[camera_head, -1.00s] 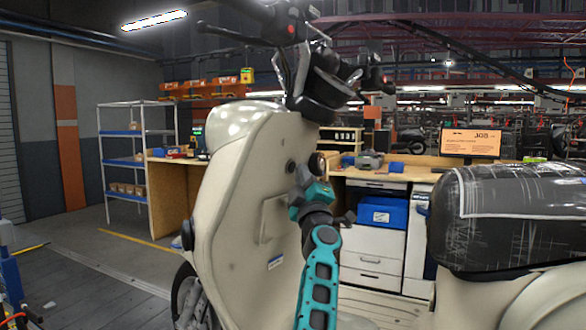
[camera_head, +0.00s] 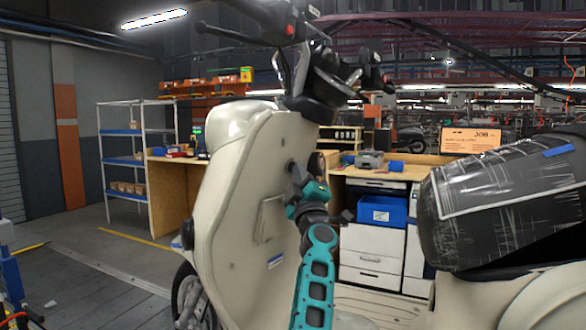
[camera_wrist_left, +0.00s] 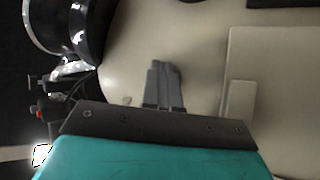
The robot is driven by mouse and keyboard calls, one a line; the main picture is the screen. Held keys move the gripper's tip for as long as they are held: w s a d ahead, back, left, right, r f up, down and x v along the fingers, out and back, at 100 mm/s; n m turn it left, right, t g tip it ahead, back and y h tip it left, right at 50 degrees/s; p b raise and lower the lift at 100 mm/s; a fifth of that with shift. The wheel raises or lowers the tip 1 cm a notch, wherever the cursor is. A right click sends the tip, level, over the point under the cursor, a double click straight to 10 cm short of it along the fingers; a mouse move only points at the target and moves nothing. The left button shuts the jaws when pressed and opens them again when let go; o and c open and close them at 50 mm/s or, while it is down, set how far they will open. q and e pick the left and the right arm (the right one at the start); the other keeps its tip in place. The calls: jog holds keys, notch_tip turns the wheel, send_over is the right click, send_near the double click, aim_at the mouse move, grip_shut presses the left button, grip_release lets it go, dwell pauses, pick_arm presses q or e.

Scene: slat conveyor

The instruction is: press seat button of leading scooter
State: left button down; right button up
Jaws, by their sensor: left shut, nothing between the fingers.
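The cream scooter (camera_head: 235,190) stands side-on, with its front panel left of centre. Its black seat (camera_head: 485,205), wrapped in clear film, is tilted with the right end raised. My left gripper (camera_head: 297,172) is at the upper part of the inner front panel, shut and empty. A small dark round part (camera_head: 291,165) shows on the panel by the fingertips; I cannot tell whether it is the seat button or whether the fingers touch it. In the left wrist view the closed grey fingers (camera_wrist_left: 163,68) point at the cream panel (camera_wrist_left: 195,75). My right gripper is out of view.
The handlebar (camera_head: 325,75) and its controls overhang the gripper. A workbench with a blue bin (camera_head: 382,211) stands behind the scooter. A white shelf rack (camera_head: 122,160) is at the back left. The floor at the left is mostly clear.

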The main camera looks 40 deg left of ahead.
pick_arm(q)
jog(key=shift+d+f, duration=0.15)
jog(key=shift+d, duration=0.65)
jog(key=shift+d, duration=0.1)
jog(key=d, duration=0.2)
jog(key=d+f, duration=0.1)
jog(key=d, duration=0.1)
jog(key=shift+w+d+p, duration=0.15)
jog(key=shift+d+p, duration=0.15)
jog(key=shift+d, duration=0.1)
